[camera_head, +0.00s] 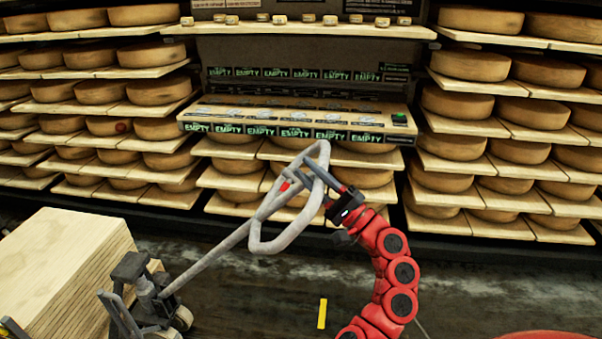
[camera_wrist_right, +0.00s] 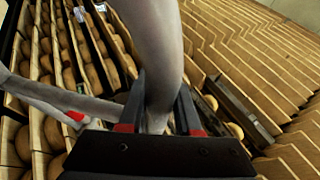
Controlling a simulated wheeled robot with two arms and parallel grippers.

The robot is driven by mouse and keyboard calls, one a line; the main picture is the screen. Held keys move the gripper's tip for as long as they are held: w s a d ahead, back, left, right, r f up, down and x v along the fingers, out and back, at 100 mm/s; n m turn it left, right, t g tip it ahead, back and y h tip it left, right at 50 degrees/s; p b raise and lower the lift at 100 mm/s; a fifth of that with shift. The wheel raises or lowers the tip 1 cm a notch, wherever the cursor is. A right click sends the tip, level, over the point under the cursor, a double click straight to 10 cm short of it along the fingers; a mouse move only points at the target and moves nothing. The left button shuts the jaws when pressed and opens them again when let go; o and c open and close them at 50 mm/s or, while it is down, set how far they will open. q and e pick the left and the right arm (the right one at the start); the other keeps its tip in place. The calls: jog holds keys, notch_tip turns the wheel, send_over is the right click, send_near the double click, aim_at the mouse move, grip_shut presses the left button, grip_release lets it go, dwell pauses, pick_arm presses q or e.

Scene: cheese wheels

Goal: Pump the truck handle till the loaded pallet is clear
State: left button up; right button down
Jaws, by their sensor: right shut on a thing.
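The pallet truck (camera_head: 150,300) stands at the lower left. Its grey handle (camera_head: 245,231) slants up to the right and ends in a loop with a small red lever. My right gripper (camera_head: 328,186) is shut on the loop's upper right side. In the right wrist view the grey bar (camera_wrist_right: 158,55) passes between the fingers of my right gripper (camera_wrist_right: 157,110). A stack of pale boards (camera_head: 60,275) stands by the truck at the left. Its underside and the pallet are out of sight, so I cannot tell any gap to the floor. My left gripper is not in view.
Shelves of cheese wheels (camera_head: 467,65) line the back wall on both sides. A middle shelf (camera_head: 290,113) carries green "EMPTY" labels. A yellow strip (camera_head: 322,313) lies on the dark floor, which is mostly clear between truck and shelves.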

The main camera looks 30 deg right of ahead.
jog(key=c, duration=0.6)
grip_release()
jog(key=v, duration=1.7)
jog(key=shift+s+b, duration=0.2)
jog(key=shift+b, duration=0.25)
jog(key=shift+d+f, duration=0.1)
jog(key=shift+f, duration=0.05)
